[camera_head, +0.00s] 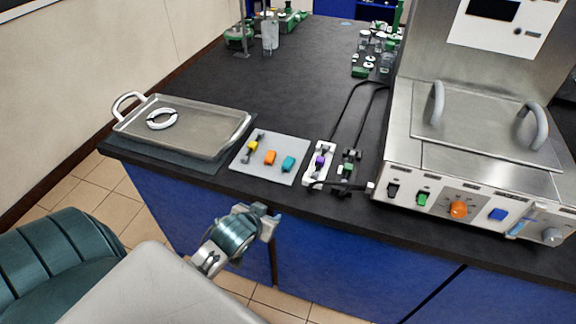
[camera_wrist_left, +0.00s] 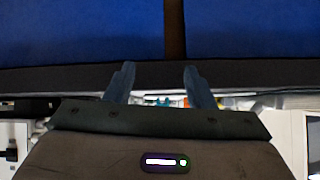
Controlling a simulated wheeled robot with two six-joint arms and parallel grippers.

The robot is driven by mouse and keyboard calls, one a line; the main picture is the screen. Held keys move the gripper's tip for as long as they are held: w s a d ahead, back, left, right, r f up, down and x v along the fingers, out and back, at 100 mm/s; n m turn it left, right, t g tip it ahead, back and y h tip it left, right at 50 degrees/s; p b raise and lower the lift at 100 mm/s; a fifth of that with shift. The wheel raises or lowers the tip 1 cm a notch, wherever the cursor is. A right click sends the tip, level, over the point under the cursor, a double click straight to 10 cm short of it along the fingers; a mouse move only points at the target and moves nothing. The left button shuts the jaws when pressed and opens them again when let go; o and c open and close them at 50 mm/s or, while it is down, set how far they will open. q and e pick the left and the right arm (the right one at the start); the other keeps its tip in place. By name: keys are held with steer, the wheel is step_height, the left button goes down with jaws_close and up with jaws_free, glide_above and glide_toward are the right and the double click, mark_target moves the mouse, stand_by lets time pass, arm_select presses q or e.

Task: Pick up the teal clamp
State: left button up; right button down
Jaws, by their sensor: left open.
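The teal clamp (camera_head: 288,163) lies on a light grey mat (camera_head: 264,177), at the right end of a row with an orange clamp (camera_head: 270,157) and a yellow clamp (camera_head: 252,146). My left gripper (camera_head: 267,215) is in front of the counter's edge, apart from the clamps and nearer to me than the mat. In the left wrist view its two fingers (camera_wrist_left: 159,72) are spread with nothing between the tips. A small teal patch, likely the teal clamp (camera_wrist_left: 164,103), shows low between the fingers there, partly hidden by the gripper body. My right gripper is not in view.
A purple clamp (camera_head: 320,161) on a white holder is just right. A steel bath unit (camera_head: 480,140) fills the right side.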

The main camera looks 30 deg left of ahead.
arm_select(q)
steer(key=r, duration=0.2)
steer(key=w+r+t, duration=0.1)
steer(key=shift+r, duration=0.4)
steer(key=t, duration=0.2)
glide_toward(288, 161)
steer(key=w, duration=0.1)
steer(key=w+f+p, duration=0.1)
steer(key=w, duration=0.1)
steer(key=shift+d+f+n+t, duration=0.15)
steer(key=shift+d+n+t, duration=0.15)
steer(key=shift+t, duration=0.1)
steer(key=x, duration=0.1)
steer(key=p+x, duration=0.1)
steer(key=x, duration=0.1)
steer(key=a+x, duration=0.1)
steer(key=x, duration=0.1)
steer(key=shift+f+p, duration=0.25)
steer(key=shift+p, duration=0.05)
steer(key=shift+w+f, duration=0.15)
steer(key=shift+w, duration=0.05)
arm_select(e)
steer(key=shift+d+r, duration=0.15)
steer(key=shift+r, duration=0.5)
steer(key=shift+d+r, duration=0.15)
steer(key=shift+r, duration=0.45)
arm_select(q)
steer(key=shift+s, duration=0.1)
steer(key=shift+c, duration=0.4)
